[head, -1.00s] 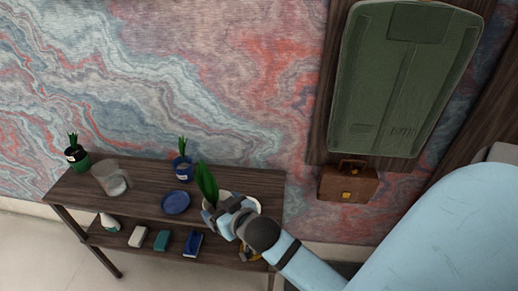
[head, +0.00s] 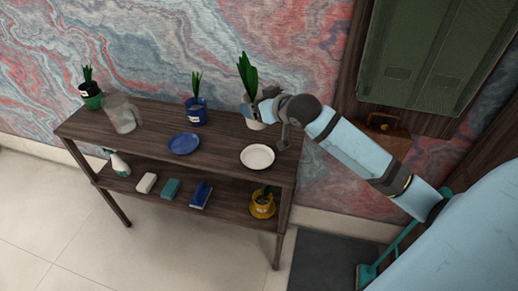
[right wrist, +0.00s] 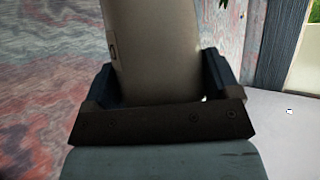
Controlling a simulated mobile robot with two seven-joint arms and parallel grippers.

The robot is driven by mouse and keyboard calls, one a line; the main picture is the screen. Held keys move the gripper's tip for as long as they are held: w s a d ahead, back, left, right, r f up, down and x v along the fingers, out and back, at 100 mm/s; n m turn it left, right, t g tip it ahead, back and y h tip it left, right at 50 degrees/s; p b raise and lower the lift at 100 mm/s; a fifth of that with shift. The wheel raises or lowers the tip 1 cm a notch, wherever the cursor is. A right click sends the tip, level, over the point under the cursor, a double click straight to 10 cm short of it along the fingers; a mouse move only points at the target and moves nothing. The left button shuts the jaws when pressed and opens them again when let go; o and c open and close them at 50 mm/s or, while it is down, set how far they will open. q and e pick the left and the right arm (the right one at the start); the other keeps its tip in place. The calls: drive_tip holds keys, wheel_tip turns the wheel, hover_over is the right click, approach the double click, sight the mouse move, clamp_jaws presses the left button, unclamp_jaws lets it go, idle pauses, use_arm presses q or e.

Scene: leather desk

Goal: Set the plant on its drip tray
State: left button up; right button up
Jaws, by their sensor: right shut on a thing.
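My right gripper (head: 256,107) is shut on the cream pot (head: 254,122) of a tall green-leaved plant (head: 247,74). The pot is upright, or nearly so, near the shelf's back edge; I cannot tell if it touches the top. In the right wrist view the pot (right wrist: 155,50) sits between both fingers (right wrist: 155,85), with part of a dark mark on its side. A round cream drip tray (head: 257,157) lies empty on the shelf top, in front of the pot and apart from it. My left gripper is not in view.
A blue saucer (head: 184,144) lies left of the cream tray, with a blue-potted plant (head: 196,114) behind it. A glass jug (head: 122,115) and a green-potted plant (head: 91,98) stand farther left. The lower shelf holds a yellow-potted plant (head: 262,206) and several small items.

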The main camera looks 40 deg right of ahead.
wheel_tip(320, 180, down, 14)
drive_tip(key=shift+b, duration=0.75)
drive_tip(key=shift+f, duration=0.3)
drive_tip(key=shift+f, duration=0.1)
drive_tip(key=o, duration=1.1)
